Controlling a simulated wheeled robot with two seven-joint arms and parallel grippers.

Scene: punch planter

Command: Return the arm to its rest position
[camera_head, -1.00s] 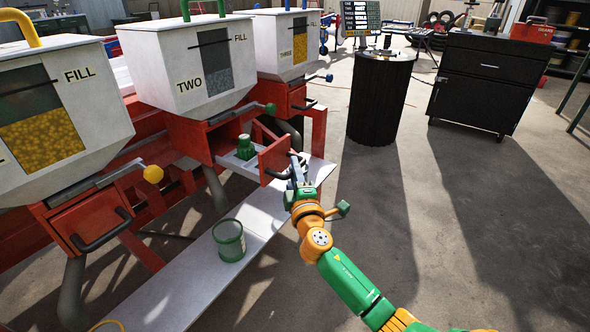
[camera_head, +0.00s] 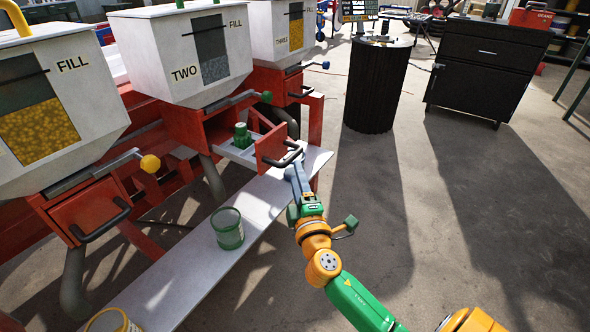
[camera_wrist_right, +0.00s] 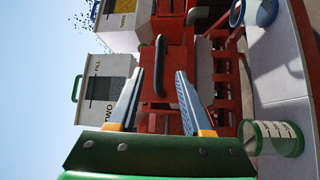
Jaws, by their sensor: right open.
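My right gripper (camera_head: 296,166) is open and empty in front of the pulled-out red drawer (camera_head: 272,148) under the white hopper TWO (camera_head: 182,50). The drawer's black handle (camera_head: 284,155) is just beyond the fingertips. In the right wrist view the same gripper (camera_wrist_right: 161,72) has its blue-grey fingers spread, with the handle (camera_wrist_right: 160,66) seen between them; whether a finger touches it I cannot tell. A green bottle-like object (camera_head: 242,136) stands in the drawer. My left gripper is not in view.
A green see-through cup (camera_head: 229,234) stands on the white plank (camera_head: 190,262) below the hoppers. A yellow-rimmed container (camera_head: 110,321) shows at the bottom left. A black ribbed drum (camera_head: 377,88) and a black cabinet (camera_head: 484,72) stand behind. The floor to the right is clear.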

